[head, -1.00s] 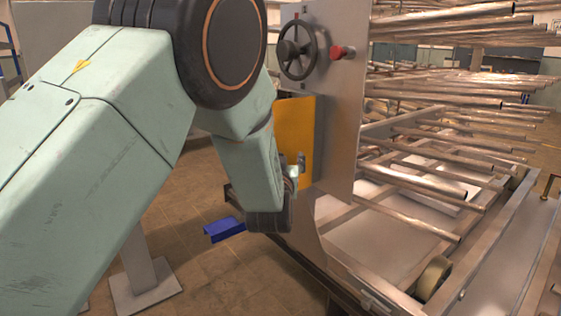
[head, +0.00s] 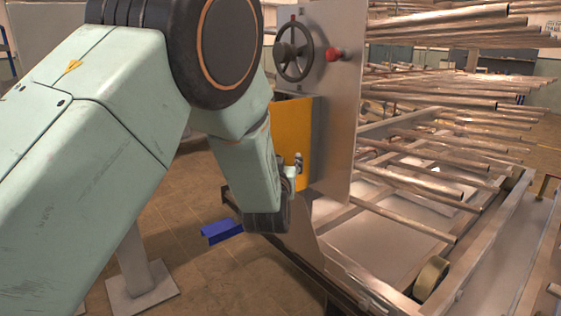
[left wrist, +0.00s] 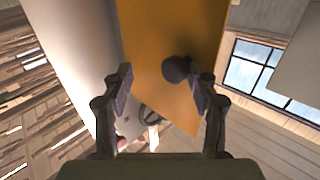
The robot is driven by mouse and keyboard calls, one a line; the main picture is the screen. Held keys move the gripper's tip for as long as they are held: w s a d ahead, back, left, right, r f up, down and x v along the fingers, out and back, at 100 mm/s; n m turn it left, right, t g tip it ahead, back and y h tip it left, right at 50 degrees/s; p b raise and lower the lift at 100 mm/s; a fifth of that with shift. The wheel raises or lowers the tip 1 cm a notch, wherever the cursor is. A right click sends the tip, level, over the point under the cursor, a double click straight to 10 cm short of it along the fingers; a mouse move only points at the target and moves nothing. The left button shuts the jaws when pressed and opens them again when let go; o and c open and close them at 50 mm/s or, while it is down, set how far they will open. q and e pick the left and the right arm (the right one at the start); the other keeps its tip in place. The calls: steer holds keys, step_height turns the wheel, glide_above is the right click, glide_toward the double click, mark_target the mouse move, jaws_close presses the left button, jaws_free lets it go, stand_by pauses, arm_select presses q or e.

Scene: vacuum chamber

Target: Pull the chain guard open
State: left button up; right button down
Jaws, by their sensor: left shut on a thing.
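The chain guard (head: 291,135) is a flat orange-yellow panel on the side of the grey machine, below the handwheel. A small knob (head: 299,161) stands out from it. My left gripper (head: 291,175) is at the guard's lower part, partly hidden behind my own forearm. In the left wrist view the guard (left wrist: 165,30) lies in front of my left gripper (left wrist: 163,82), with the dark round knob (left wrist: 176,69) between the fingers, close to the right one. The gripper is shut on the knob, though the contact is not clear. My right gripper is not in view.
A dark handwheel (head: 293,50) and a red button (head: 335,54) sit on the grey panel (head: 340,110) above and beside the guard. Racks of metal tubes (head: 440,100) fill the right side. A blue piece (head: 221,231) lies low near the gripper. Tiled floor shows below.

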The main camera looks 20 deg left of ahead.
arm_select(q)
glide_toward(281, 120)
steer(key=w+r, duration=0.1)
steer(key=w, duration=0.3)
steer(key=shift+r, duration=0.4)
steer(key=shift+s+f, duration=0.1)
